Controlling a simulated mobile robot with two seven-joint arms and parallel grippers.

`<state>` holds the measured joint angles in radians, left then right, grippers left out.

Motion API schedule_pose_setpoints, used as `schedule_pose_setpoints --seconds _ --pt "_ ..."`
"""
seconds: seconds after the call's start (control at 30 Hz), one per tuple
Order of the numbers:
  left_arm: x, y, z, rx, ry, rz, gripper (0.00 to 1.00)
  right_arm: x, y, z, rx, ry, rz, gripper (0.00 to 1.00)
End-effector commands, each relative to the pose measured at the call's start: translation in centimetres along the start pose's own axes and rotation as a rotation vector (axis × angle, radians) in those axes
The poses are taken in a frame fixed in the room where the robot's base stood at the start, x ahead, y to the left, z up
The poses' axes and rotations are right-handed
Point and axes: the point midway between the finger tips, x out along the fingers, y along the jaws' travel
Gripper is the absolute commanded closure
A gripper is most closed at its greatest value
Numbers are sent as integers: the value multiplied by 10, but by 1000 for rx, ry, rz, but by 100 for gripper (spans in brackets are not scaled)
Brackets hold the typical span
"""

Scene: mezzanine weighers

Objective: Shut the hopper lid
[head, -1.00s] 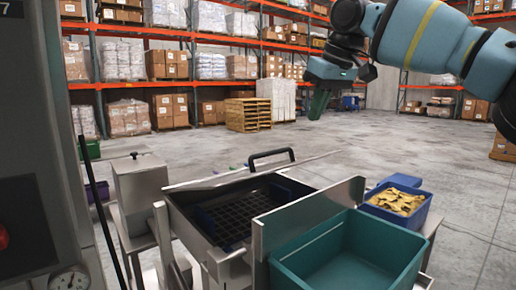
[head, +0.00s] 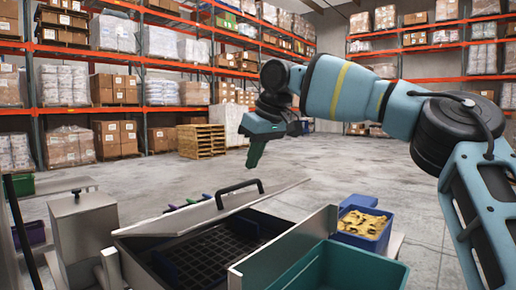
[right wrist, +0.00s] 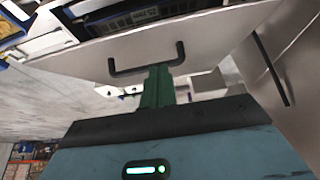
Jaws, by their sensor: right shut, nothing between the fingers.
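The hopper (head: 212,256) has a dark inside with a black grid, open to view from above. Its grey metal lid (head: 190,217) stands raised at the far side, seen almost edge-on, with a black bar handle (head: 238,187) on it. My right gripper (head: 253,157) has green fingers pointing down, shut and empty, just above and slightly right of the handle in the head view. In the right wrist view the shut fingers (right wrist: 157,82) reach toward the lid plate (right wrist: 205,42) beside the handle (right wrist: 147,62); whether they touch cannot be told. My left gripper is not in view.
A metal box (head: 85,222) stands left. Open floor and a pallet stack (head: 201,141) lie behind.

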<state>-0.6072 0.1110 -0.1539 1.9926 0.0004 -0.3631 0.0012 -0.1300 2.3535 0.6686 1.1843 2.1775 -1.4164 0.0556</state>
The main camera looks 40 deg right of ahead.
Motion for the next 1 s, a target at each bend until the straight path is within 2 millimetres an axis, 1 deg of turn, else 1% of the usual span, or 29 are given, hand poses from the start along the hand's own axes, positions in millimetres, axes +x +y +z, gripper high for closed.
schedule_pose_setpoints --seconds 0.03,0.23,0.47,0.6,1.0 --pt "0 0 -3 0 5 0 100 11 0 0 0 -4 0 100" --pt "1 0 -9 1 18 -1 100 48 0 1 1 -3 0 100" --pt "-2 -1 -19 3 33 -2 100 62 0 19 0 3 0 100" --pt "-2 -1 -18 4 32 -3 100 70 0 25 1 3 0 100" --pt "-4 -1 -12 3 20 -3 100 74 0 28 1 1 0 100"
